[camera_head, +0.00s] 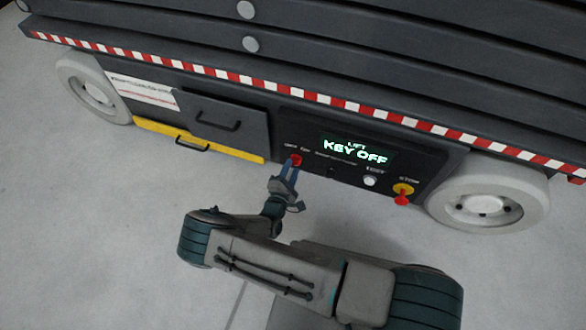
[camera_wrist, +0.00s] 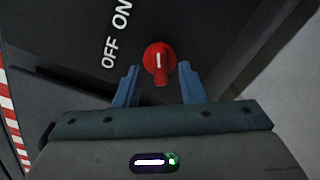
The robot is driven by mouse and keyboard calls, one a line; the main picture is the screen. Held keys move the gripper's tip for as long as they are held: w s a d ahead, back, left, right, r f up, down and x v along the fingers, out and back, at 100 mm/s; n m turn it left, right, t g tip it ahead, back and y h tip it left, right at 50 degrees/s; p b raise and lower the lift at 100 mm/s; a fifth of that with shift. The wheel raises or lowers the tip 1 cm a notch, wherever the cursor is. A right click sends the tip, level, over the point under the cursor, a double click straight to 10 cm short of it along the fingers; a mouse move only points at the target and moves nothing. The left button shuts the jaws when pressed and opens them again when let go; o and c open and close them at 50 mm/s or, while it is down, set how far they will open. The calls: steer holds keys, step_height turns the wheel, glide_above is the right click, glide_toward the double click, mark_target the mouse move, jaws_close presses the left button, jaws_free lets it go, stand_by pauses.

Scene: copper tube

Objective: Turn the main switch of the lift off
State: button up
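The lift (camera_head: 230,130) is a dark grey machine with a control panel on its side. Its red main switch (camera_head: 296,160) is a round knob at the panel's left end. In the wrist view the red knob (camera_wrist: 158,58) has a white line and a handle part pointing down the picture. The labels OFF and ON stand to its upper left.
A red stop button on a yellow base (camera_head: 403,191) and a white button (camera_head: 370,181) are farther right on the panel. A drawer handle (camera_head: 218,124) and a yellow strip (camera_head: 190,142) lie to the left. White wheels (camera_head: 488,198) flank the panel. The floor in front is bare.

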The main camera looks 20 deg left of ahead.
steer(key=shift+w+d, duration=0.1)
steer(key=shift+w, duration=0.75)
jaws_close()
steer(key=shift+n, duration=0.3)
steer(key=n+p, duration=0.1)
steer(key=n, duration=0.3)
steer(key=shift+n+p, duration=0.35)
steer(key=shift+n, duration=0.05)
steer(key=n, duration=0.6)
steer(key=shift+n, duration=0.4)
